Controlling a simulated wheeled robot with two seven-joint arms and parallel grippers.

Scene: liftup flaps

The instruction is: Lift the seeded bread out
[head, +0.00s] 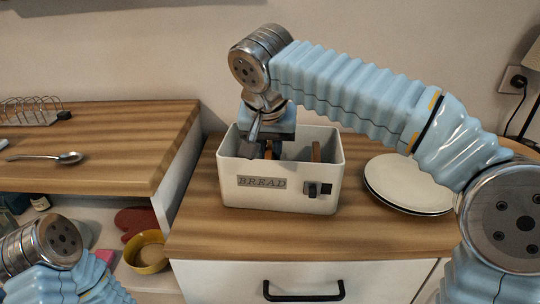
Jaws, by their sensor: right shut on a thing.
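A cream metal bin marked BREAD (228,190) stands on the wooden counter, open at the top. My right gripper (269,152) reaches down from above into the left half of the bin. It is shut on a brown slice of bread, which the fingers and the bin's front wall mostly hide. I cannot make out seeds on it. Another brown slice (316,151) stands upright in the right half of the bin, apart from the gripper. Only links of my left arm show at the lower left; its gripper is out of view.
White plates (405,184) are stacked on the counter right of the bin, below my right arm. At the left, a higher wooden top holds a spoon (68,157) and a wire rack (30,112). A yellow bowl (146,262) sits on the shelf below.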

